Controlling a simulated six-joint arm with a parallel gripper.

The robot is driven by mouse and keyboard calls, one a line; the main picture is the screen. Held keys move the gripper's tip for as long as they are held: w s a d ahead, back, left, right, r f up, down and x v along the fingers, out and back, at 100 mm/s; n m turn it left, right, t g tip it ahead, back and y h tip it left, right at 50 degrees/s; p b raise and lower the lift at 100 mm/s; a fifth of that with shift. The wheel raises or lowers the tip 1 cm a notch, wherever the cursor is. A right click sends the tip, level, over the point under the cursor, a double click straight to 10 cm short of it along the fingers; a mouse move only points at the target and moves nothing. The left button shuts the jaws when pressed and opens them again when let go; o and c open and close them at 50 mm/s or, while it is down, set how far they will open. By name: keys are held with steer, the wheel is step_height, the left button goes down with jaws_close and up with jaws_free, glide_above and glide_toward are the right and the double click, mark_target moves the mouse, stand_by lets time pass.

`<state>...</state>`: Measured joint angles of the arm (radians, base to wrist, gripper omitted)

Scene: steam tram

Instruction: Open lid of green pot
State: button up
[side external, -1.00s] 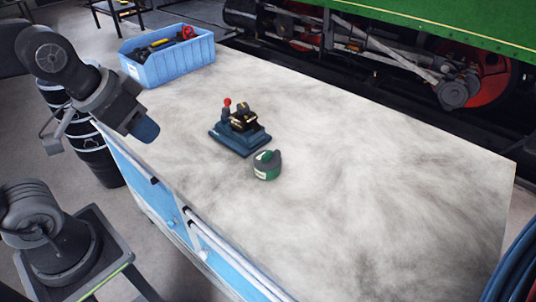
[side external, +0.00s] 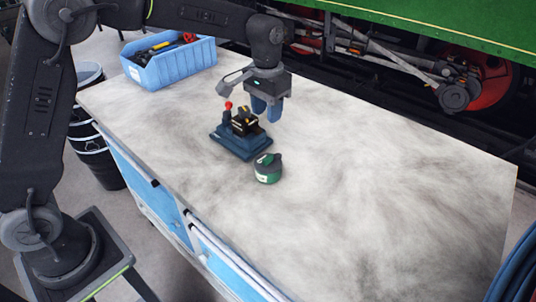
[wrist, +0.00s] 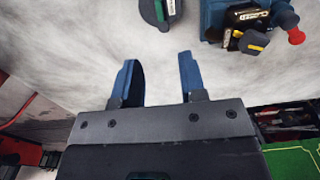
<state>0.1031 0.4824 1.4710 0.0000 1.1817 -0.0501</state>
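The green pot (side external: 267,170) is small and round, with a dark grey lid area and a pale label. It stands upright on the workbench (side external: 400,190), in front of a blue fixture (side external: 240,139). In the wrist view the pot (wrist: 155,12) is cut off by the top edge. My gripper (side external: 267,117) hangs above the bench, behind and above the pot, with blue fingers pointing down. In the wrist view my gripper (wrist: 158,75) is open, with bare bench between its fingers. It touches neither the pot nor the fixture.
The blue fixture carries a black part and a red-knobbed lever (side external: 228,106) close to the pot. A blue bin (side external: 170,62) of tools stands at the back left. The bench is clear to the right. A green locomotive (side external: 440,25) stands behind it.

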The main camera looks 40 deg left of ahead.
mark_target(268, 157)
step_height(268, 157, down, 14)
steer(key=shift+w+f, duration=0.1)
steer(key=shift+w, duration=0.05)
stand_by(0.4)
steer(key=shift+c, duration=0.3)
jaws_close()
